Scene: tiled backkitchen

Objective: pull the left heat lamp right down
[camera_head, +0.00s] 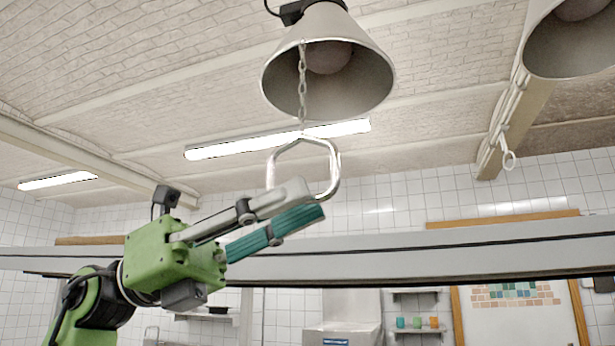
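The left heat lamp (283,72) is a grey metal cone hanging at the top centre, with a dull round bulb (329,57) inside. A short chain (302,85) hangs from it and carries a shiny metal loop handle (335,165). My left gripper (308,202) comes in from the lower left, at the handle's bottom. Its grey upper finger and teal lower finger lie close together with the handle's lower bar between them. The fingers hide that bar. My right gripper is not in view.
A long grey rail (440,252) crosses behind my gripper. Shelves with small cups (417,322) stand at the back. The space right of the handle is clear.

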